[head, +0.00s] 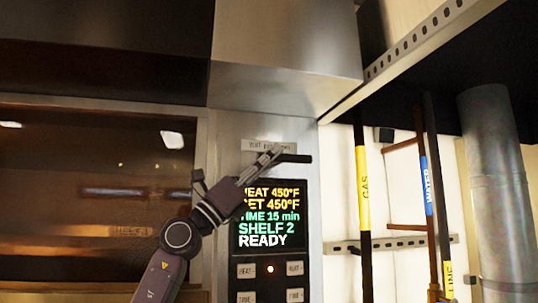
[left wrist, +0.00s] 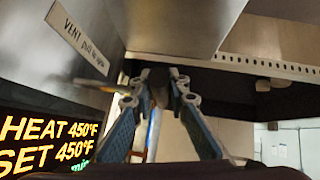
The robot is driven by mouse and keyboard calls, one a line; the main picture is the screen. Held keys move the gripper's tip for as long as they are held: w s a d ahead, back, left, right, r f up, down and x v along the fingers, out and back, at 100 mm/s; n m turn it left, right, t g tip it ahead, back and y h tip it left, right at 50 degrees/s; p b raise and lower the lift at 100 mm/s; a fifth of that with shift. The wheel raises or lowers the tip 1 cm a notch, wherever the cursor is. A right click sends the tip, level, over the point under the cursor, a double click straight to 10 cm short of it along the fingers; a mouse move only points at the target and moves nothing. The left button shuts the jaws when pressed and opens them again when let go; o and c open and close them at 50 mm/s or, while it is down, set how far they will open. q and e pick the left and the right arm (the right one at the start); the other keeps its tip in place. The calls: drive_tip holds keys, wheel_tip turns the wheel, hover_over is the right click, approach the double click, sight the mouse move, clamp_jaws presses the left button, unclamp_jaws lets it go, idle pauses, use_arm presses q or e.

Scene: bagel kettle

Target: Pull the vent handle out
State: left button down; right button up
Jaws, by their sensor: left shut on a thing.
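The vent handle (head: 298,158) is a short dark bar on the steel oven front, below the label strip (head: 268,146). In the left wrist view the handle (left wrist: 104,87) shows as a metal rod coming out under the label that reads "VENT pull to open" (left wrist: 80,42). My left gripper (head: 277,152) reaches up from the lower left across the panel and is shut on the handle's outer end. In the left wrist view the fingers of my left gripper (left wrist: 160,76) stand on both sides of that end, which they partly hide. My right gripper is not in view.
The display (head: 270,222) below the handle reads READY, and my gripper covers its left edge. Buttons (head: 295,270) sit beneath it. A glass oven door (head: 90,190) is at the left. A steel hood (head: 285,80) juts out above. Pipes (head: 363,200) stand at the right.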

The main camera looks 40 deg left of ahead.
use_arm(q)
drive_tip(key=shift+d+f, duration=0.15)
drive_tip(key=shift+d, duration=0.25)
drive_tip(key=c, duration=1.9)
unclamp_jaws()
drive_tip(key=shift+s+a, duration=0.1)
drive_tip(key=shift+s, duration=0.05)
drive_tip(key=shift+o, duration=0.3)
drive_tip(key=shift+a, duration=0.2)
drive_tip(key=v, duration=1.1)
drive_tip(key=shift+s+f, duration=0.25)
drive_tip(key=shift+s, duration=0.05)
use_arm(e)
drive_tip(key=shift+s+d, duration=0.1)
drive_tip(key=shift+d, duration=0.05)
